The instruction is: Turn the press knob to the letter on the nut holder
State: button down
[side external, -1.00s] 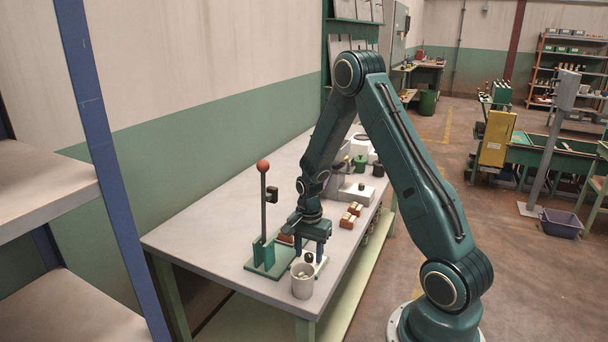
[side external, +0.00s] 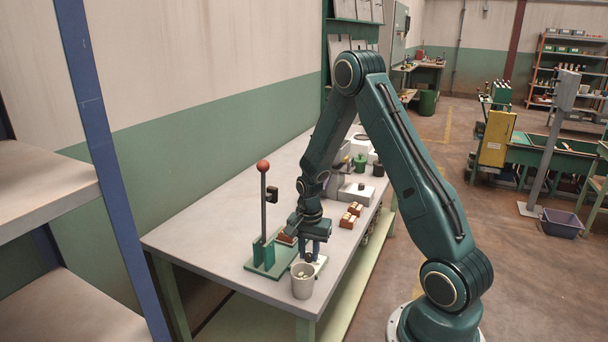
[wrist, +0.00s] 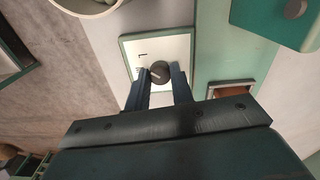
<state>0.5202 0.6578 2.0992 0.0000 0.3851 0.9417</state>
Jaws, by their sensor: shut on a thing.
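The dark round knob (wrist: 160,72) sits on a white plate with a green border (wrist: 186,42). A pale pointer line shows on the knob's top, toward its left side. Small dark marks are printed on the plate left of the knob; one looks like a 1 or an I, the others are too small to read. My gripper (wrist: 163,78) has its two fingers on either side of the knob, shut on it. In the side view my gripper (side external: 309,256) is low over the plate. A brown wooden block (wrist: 230,91), perhaps the nut holder, lies right of the fingers; no letter on it is readable.
The green press (side external: 266,254) with its red-balled lever (side external: 263,166) stands left of my gripper. A grey cup (side external: 302,284) stands close in front. Brown blocks with pale tops (side external: 349,215) lie to the right.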

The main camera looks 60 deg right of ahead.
aim_at(309, 254)
jog(key=n, duration=0.8)
jog(key=shift+n, duration=0.3)
jog(key=n, duration=0.4)
jog(key=shift+n, duration=2.1)
jog(key=c, duration=1.2)
grip_release()
jog(key=shift+r, duration=0.15)
notch_tip(309, 254, up, 14)
jog(key=shift+f, duration=0.2)
